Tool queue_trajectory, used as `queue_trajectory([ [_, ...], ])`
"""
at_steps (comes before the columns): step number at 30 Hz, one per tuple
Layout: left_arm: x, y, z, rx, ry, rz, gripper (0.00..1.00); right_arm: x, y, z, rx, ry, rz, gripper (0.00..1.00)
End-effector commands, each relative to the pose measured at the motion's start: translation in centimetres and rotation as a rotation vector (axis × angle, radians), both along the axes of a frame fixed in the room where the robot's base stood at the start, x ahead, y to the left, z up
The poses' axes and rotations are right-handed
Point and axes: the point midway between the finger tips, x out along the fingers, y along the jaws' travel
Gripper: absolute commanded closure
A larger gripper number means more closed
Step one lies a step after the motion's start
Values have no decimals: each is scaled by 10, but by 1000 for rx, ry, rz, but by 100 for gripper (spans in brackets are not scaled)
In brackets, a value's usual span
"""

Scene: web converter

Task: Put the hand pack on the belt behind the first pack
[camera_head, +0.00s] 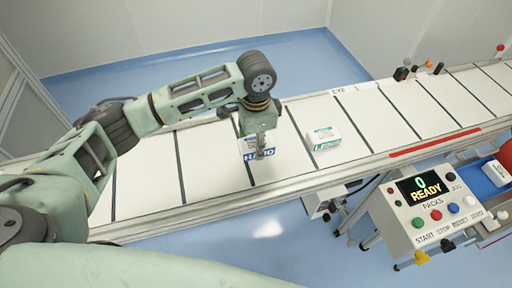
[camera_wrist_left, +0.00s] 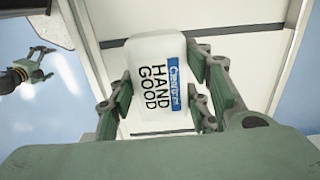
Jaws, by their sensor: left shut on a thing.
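My left gripper (camera_head: 262,150) points down over the near middle of the belt and is shut on the hand pack (camera_head: 251,156). In the left wrist view the white hand pack (camera_wrist_left: 150,75), lettered "HAND GOOD" with a blue strip, sits between the two green fingers. I cannot tell whether the pack touches the belt. The first pack (camera_head: 323,138), a small white box with teal print, stands on the white belt (camera_head: 357,124) to the right, apart from the held pack. My right gripper is out of the head view; a small gripper shows at the left wrist view's edge (camera_wrist_left: 35,65).
Dark cross lines divide the belt. A control box (camera_head: 425,205) reading "0 READY" stands at the near right. A red strip (camera_head: 435,142) lies along the near rail. Several small coloured-topped posts stand along the far rail. The belt left of my gripper is bare.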

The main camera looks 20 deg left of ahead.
Motion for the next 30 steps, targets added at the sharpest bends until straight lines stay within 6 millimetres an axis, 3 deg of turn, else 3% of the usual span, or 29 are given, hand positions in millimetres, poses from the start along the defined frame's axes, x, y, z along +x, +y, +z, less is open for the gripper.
queue_trajectory([
  [8,-1,0,-35,1,2,1,85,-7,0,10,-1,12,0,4],
  [19,0,0,-40,1,2,0,85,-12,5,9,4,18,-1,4],
  [20,0,1,-40,1,2,0,54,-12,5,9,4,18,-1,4],
  [26,0,0,-40,1,2,0,36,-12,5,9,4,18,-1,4],
  [30,0,0,-40,2,1,0,36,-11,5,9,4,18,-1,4],
])
